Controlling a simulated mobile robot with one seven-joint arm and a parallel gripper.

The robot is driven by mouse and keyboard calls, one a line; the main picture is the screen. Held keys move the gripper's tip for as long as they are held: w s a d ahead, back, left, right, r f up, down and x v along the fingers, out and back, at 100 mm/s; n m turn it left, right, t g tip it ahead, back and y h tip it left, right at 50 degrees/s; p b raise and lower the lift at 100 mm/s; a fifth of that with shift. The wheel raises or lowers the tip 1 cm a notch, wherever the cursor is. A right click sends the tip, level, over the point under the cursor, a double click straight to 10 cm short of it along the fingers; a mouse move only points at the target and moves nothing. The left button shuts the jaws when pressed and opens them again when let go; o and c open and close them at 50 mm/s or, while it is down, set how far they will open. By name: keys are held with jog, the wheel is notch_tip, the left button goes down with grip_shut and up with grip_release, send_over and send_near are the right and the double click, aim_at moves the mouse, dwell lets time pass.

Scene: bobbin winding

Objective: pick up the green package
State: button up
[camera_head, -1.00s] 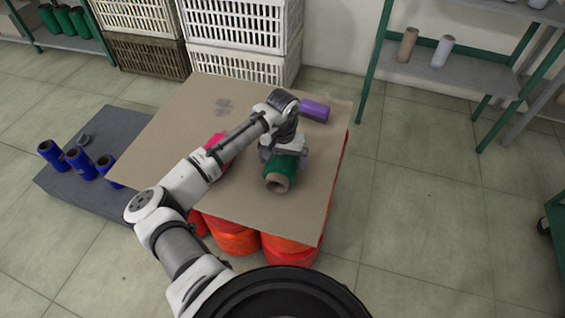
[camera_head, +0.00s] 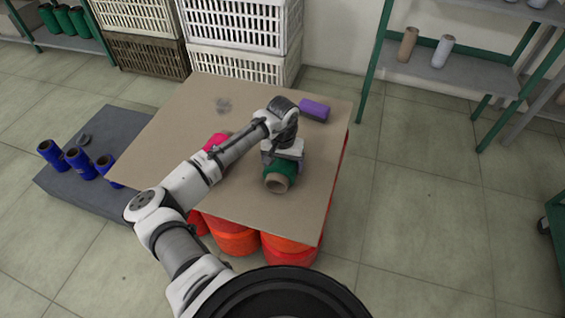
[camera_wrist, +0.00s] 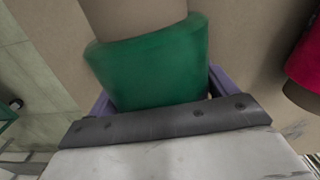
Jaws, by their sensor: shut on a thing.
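The green package (camera_head: 281,170) is a green-wound bobbin with a tan core lying on its side on the cardboard sheet (camera_head: 180,125). In the wrist view the green package (camera_wrist: 150,65) fills the middle, its tan core pointing to the top. My gripper (camera_head: 283,163) is over it from above, and its purple fingers (camera_wrist: 158,95) are shut on the two sides of the green winding. The fingertips are hidden beside and below the package. The package appears at sheet level; I cannot tell if it is clear of the sheet.
A purple package (camera_head: 314,110) lies behind my gripper. A pink-red package (camera_head: 215,143) lies to the left, partly behind my arm. Blue packages (camera_head: 80,161) stand on a grey platform at left. White crates (camera_head: 237,65) and a shelf (camera_head: 455,72) are behind.

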jog(key=shift+r, duration=0.15)
notch_tip(320, 180, up, 20)
jog(key=p, duration=0.1)
dwell(1.0)
